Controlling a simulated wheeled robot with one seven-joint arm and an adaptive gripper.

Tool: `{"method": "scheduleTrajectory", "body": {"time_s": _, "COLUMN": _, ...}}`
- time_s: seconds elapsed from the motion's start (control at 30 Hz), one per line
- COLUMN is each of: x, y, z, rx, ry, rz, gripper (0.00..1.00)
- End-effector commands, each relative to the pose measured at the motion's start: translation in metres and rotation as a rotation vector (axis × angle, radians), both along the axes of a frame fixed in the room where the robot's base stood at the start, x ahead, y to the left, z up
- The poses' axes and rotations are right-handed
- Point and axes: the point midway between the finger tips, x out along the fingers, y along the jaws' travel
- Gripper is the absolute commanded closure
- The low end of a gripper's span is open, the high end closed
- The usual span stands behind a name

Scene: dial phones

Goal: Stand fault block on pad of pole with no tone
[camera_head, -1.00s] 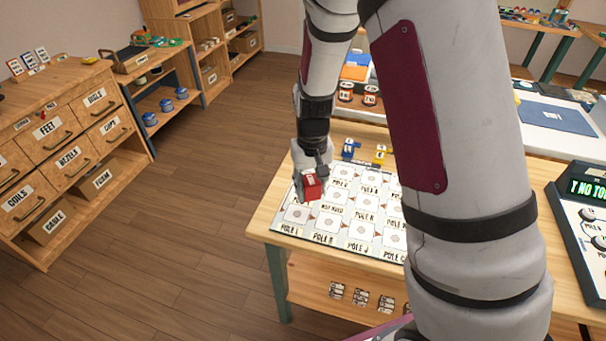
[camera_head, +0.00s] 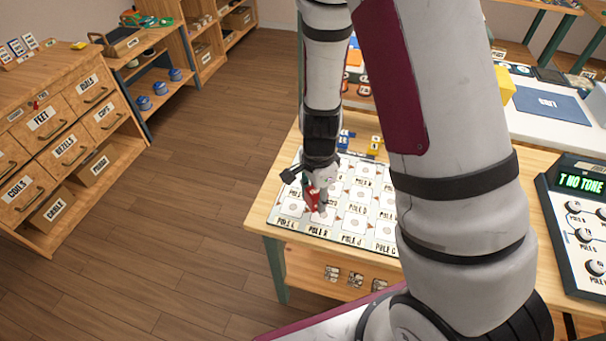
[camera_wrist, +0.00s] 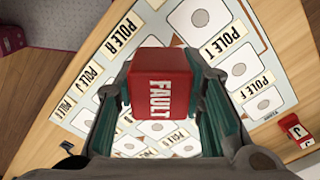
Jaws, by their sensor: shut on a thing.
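The red fault block (camera_wrist: 160,95), lettered FAULT, is held between the teal pads of my gripper (camera_wrist: 165,110) in the wrist view. In the head view the block (camera_head: 312,200) shows red at the end of my gripper (camera_head: 318,197), over the left part of the pole board (camera_head: 283,218). I cannot tell whether it touches the board. The board has several white pads with round marks and POLE labels, such as POLE R (camera_wrist: 122,34), POLE T (camera_wrist: 222,40) and POLE F (camera_wrist: 248,85). The tester (camera_head: 570,230) at right reads "T NO TONE".
Blue (camera_head: 344,140) and yellow (camera_head: 375,144) blocks stand at the board's back edge. A red block (camera_wrist: 297,132) sits beside the board in the wrist view. The table's (camera_head: 262,215) left edge is close to the board. A drawer cabinet (camera_head: 60,130) stands at left.

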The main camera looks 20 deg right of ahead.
Motion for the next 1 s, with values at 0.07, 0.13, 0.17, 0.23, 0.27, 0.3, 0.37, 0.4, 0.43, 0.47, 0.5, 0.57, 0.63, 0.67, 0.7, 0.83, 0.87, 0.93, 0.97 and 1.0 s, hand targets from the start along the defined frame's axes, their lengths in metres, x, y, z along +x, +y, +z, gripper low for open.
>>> {"method": "scheduleTrajectory", "body": {"time_s": 0.07, "x": 0.021, "y": -0.001, "z": -0.002, "rx": -0.002, "ry": -0.002, "rz": 0.002, "gripper": 0.93}}
{"method": "scheduleTrajectory", "body": {"time_s": 0.13, "x": 0.039, "y": -0.002, "z": -0.004, "rx": -0.002, "ry": -0.002, "rz": 0.002, "gripper": 0.93}}
{"method": "scheduleTrajectory", "body": {"time_s": 0.17, "x": 0.046, "y": -0.003, "z": -0.005, "rx": -0.002, "ry": -0.001, "rz": 0.002, "gripper": 0.93}}
{"method": "scheduleTrajectory", "body": {"time_s": 0.23, "x": 0.063, "y": -0.004, "z": -0.006, "rx": -0.001, "ry": -0.001, "rz": 0.002, "gripper": 0.93}}
{"method": "scheduleTrajectory", "body": {"time_s": 0.27, "x": 0.07, "y": -0.004, "z": -0.007, "rx": -0.002, "ry": -0.001, "rz": 0.002, "gripper": 0.93}}
{"method": "scheduleTrajectory", "body": {"time_s": 0.3, "x": 0.078, "y": -0.005, "z": -0.008, "rx": -0.001, "ry": 0.0, "rz": 0.003, "gripper": 0.93}}
{"method": "scheduleTrajectory", "body": {"time_s": 0.37, "x": 0.089, "y": -0.005, "z": -0.009, "rx": -0.001, "ry": -0.001, "rz": 0.003, "gripper": 0.93}}
{"method": "scheduleTrajectory", "body": {"time_s": 0.4, "x": 0.095, "y": -0.006, "z": -0.01, "rx": -0.001, "ry": 0.001, "rz": 0.003, "gripper": 0.93}}
{"method": "scheduleTrajectory", "body": {"time_s": 0.43, "x": 0.099, "y": -0.006, "z": -0.01, "rx": -0.001, "ry": 0.0, "rz": 0.003, "gripper": 0.93}}
{"method": "scheduleTrajectory", "body": {"time_s": 0.47, "x": 0.103, "y": -0.006, "z": -0.01, "rx": -0.001, "ry": -0.001, "rz": 0.002, "gripper": 0.93}}
{"method": "scheduleTrajectory", "body": {"time_s": 0.5, "x": 0.106, "y": -0.006, "z": -0.01, "rx": 0.0, "ry": 0.0, "rz": 0.002, "gripper": 0.93}}
{"method": "scheduleTrajectory", "body": {"time_s": 0.57, "x": 0.109, "y": -0.006, "z": -0.01, "rx": 0.0, "ry": 0.001, "rz": 0.002, "gripper": 0.93}}
{"method": "scheduleTrajectory", "body": {"time_s": 0.63, "x": 0.113, "y": -0.007, "z": -0.011, "rx": 0.0, "ry": 0.001, "rz": 0.002, "gripper": 0.93}}
{"method": "scheduleTrajectory", "body": {"time_s": 0.67, "x": 0.117, "y": -0.007, "z": -0.011, "rx": -0.001, "ry": 0.0, "rz": 0.002, "gripper": 0.93}}
{"method": "scheduleTrajectory", "body": {"time_s": 0.7, "x": 0.121, "y": -0.007, "z": -0.013, "rx": -0.001, "ry": 0.001, "rz": 0.003, "gripper": 0.93}}
{"method": "scheduleTrajectory", "body": {"time_s": 0.83, "x": 0.117, "y": -0.007, "z": -0.034, "rx": -0.001, "ry": 0.004, "rz": 0.001, "gripper": 0.93}}
{"method": "scheduleTrajectory", "body": {"time_s": 0.87, "x": 0.118, "y": -0.007, "z": -0.037, "rx": 0.0, "ry": 0.003, "rz": 0.001, "gripper": 0.93}}
{"method": "scheduleTrajectory", "body": {"time_s": 0.93, "x": 0.118, "y": -0.007, "z": -0.043, "rx": 0.001, "ry": 0.003, "rz": 0.002, "gripper": 0.93}}
{"method": "scheduleTrajectory", "body": {"time_s": 0.97, "x": 0.118, "y": -0.007, "z": -0.045, "rx": 0.0, "ry": 0.002, "rz": 0.002, "gripper": 0.93}}
{"method": "scheduleTrajectory", "body": {"time_s": 1.0, "x": 0.118, "y": -0.007, "z": -0.046, "rx": 0.0, "ry": 0.001, "rz": 0.002, "gripper": 0.93}}
